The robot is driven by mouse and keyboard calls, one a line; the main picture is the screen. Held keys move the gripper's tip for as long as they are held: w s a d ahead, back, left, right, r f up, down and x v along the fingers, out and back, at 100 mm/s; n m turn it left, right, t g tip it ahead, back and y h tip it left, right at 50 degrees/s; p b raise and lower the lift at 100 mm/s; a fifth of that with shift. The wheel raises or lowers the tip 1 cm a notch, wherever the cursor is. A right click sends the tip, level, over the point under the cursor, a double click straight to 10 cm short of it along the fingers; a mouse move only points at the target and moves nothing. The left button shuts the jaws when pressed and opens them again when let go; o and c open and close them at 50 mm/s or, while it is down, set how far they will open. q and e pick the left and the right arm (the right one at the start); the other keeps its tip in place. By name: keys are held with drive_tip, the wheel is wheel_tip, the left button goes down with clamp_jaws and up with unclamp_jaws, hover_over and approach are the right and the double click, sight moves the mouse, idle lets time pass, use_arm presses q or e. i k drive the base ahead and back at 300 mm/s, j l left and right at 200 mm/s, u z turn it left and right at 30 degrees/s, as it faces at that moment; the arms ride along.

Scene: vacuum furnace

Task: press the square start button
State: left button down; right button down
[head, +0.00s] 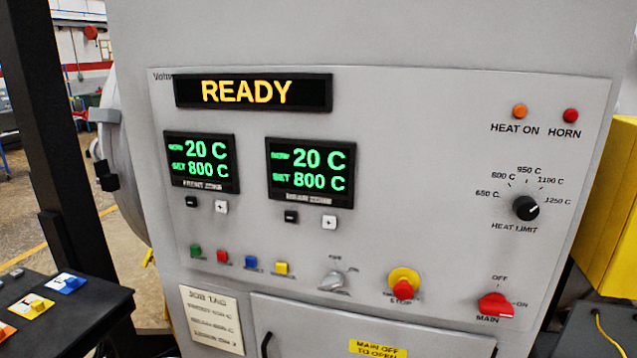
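The furnace control panel (420,150) faces me. The banner display (253,92) reads READY in yellow. Two displays, front zone (202,162) and rear zone (310,172), each show 20 C and set 800 C. Neither of my grippers is in view.
Right of the button row are a grey selector (333,280), a red and yellow stop button (403,284) and the red main switch (495,305). A heat limit knob (525,208) is above. A black desk (95,318) with coloured buttons stands at lower left.

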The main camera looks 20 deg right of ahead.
sight(195, 249)
drive_tip(key=i+l+u, duration=0.15)
drive_tip(key=i+l, duration=0.55)
